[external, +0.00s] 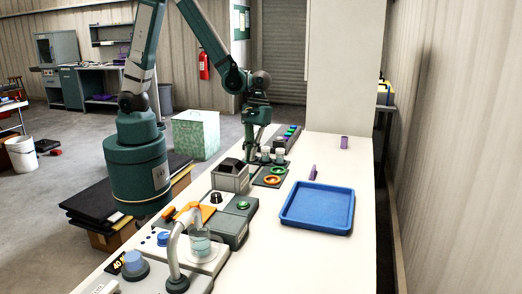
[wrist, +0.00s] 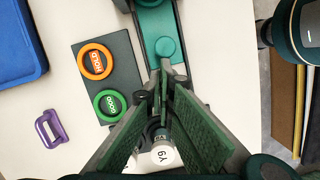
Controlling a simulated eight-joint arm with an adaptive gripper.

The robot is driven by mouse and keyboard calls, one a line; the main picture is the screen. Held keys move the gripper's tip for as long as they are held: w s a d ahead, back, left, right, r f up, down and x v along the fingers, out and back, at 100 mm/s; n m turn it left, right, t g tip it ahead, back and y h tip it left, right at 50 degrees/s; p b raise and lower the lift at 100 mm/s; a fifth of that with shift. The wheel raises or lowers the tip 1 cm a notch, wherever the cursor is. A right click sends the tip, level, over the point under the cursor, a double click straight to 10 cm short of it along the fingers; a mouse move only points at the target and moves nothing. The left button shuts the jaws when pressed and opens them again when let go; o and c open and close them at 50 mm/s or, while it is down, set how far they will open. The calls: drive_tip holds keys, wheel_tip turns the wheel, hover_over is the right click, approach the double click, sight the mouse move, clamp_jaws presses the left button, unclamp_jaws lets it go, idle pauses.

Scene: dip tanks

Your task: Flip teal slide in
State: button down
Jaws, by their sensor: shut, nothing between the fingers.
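The teal slide (wrist: 156,20), a flat strip with a round teal knob (wrist: 165,47), lies in a dark-edged channel at the top of the wrist view. I cannot make it out clearly in the external view. My gripper (wrist: 160,88) is shut and empty. Its fingertips show just below the knob in the wrist view; whether they touch the slide is unclear. In the external view my gripper (external: 252,156) points down at the left edge of the bench, behind a grey box (external: 230,177).
A dark plate with an orange ring (wrist: 95,61) and a green ring (wrist: 109,105) lies beside the slide. A white-capped vial (wrist: 163,156) stands below my fingers. A purple handle (wrist: 51,128) and blue tray (external: 317,207) lie across the bench, with free room around them.

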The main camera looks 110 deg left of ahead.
drive_tip(key=shift+d, duration=1.6)
drive_tip(key=shift+r, duration=0.15)
drive_tip(key=shift+r, duration=0.55)
drive_tip(key=p+v, duration=0.4)
drive_tip(key=v, duration=0.4)
drive_tip(key=shift+a+r+p, duration=0.35)
drive_tip(key=shift+a, duration=0.1)
drive_tip(key=shift+r, duration=0.1)
